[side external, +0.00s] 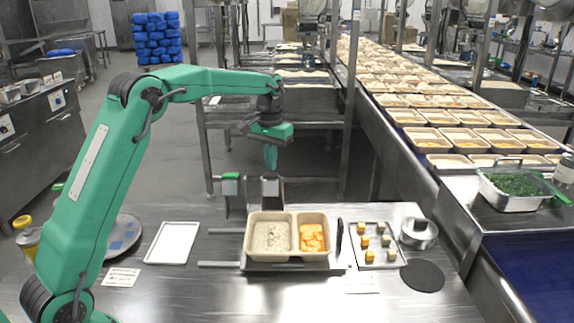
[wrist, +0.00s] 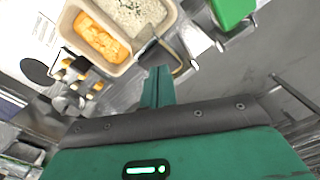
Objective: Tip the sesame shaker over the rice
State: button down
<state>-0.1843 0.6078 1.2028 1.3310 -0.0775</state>
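The rice (side external: 270,239) fills the left compartment of a beige tray (side external: 287,262) and carries dark specks. It also shows in the wrist view (wrist: 135,12). No sesame shaker can be made out for sure. A yellow-lidded container (side external: 27,240) stands at the far left, partly hidden by my arm, and a white bottle (side external: 565,172) stands at the right edge.
Orange food (side external: 312,238) fills the tray's right compartment. A green-topped block (side external: 231,184) sits on the left stand behind the tray. A small tray of cubes (side external: 377,246) and a steel pot (side external: 418,233) stand to the right. A white flat tray (side external: 172,243) lies left.

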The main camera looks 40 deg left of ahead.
aim_at(271, 175)
jog(key=shift+f, duration=0.75)
jog(key=shift+s+d+f, duration=0.2)
jog(key=shift+f, duration=0.55)
jog(key=shift+s+d+f, duration=0.2)
jog(key=shift+d+f, duration=0.05)
jog(key=shift+f, duration=0.45)
jog(key=shift+s+d+f, duration=0.2)
jog(key=shift+f, duration=0.55)
jog(key=shift+r, duration=0.1)
dwell(0.5)
jog(key=shift+w+a+r, duration=0.2)
jog(key=shift+r, duration=0.75)
jog(key=shift+w+a+r, duration=0.15)
jog(key=shift+a+r, duration=0.1)
jog(key=shift+r, duration=0.7)
jog(key=shift+w+a+r, duration=0.2)
jog(key=shift+r, duration=0.75)
notch_tip(271, 175, up, 7)
jog(key=shift+f, duration=0.2)
